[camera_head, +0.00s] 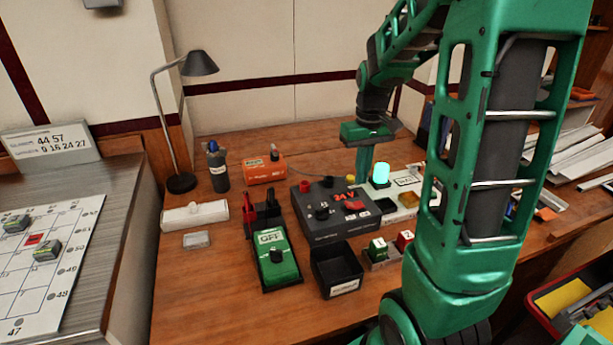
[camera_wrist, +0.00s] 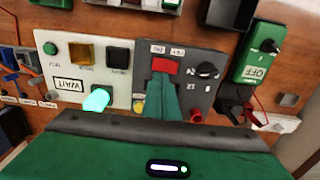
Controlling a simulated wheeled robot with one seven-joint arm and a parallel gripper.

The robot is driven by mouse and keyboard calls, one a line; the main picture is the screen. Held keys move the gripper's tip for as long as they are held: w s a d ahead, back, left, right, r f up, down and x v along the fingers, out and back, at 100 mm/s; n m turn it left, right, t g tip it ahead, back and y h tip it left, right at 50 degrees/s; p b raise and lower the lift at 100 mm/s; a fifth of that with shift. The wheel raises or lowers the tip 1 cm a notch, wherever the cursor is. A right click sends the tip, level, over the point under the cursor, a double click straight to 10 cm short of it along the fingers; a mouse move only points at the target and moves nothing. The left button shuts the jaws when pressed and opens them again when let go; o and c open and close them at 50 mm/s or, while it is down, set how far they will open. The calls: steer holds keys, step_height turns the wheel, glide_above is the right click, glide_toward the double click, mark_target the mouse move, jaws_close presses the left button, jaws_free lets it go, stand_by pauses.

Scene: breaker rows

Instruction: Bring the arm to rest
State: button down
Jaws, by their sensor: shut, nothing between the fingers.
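My green arm reaches in from the right in the head view, over the wooden bench. My gripper (camera_head: 362,181) points down behind the dark grey 24 V box (camera_head: 322,225), with its fingers together and nothing between them. It also shows in the wrist view (camera_wrist: 161,82), where the fingers overlap the edge of the dark grey box (camera_wrist: 198,91). A lit cyan lamp (camera_head: 380,172) stands just right of the fingers in the head view. It also glows in the wrist view (camera_wrist: 96,99), on the white panel (camera_wrist: 62,76) with a WAIT label. Whether the fingertips touch anything, I cannot tell.
A green OFF switch box (camera_head: 281,268), a black tray (camera_head: 337,280) and small numbered blocks (camera_head: 378,249) stand at the front. Bare wood (camera_head: 200,300) lies front left.

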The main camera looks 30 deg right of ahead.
steer(key=s+a+r+m, duration=0.1)
steer(key=s+a+m, duration=0.1)
steer(key=s, duration=0.9)
steer(key=s+a+r+m, duration=0.2)
steer(key=s+a, duration=0.2)
steer(key=s, duration=0.6)
steer(key=shift+s+a, duration=0.2)
steer(key=shift+s, duration=0.2)
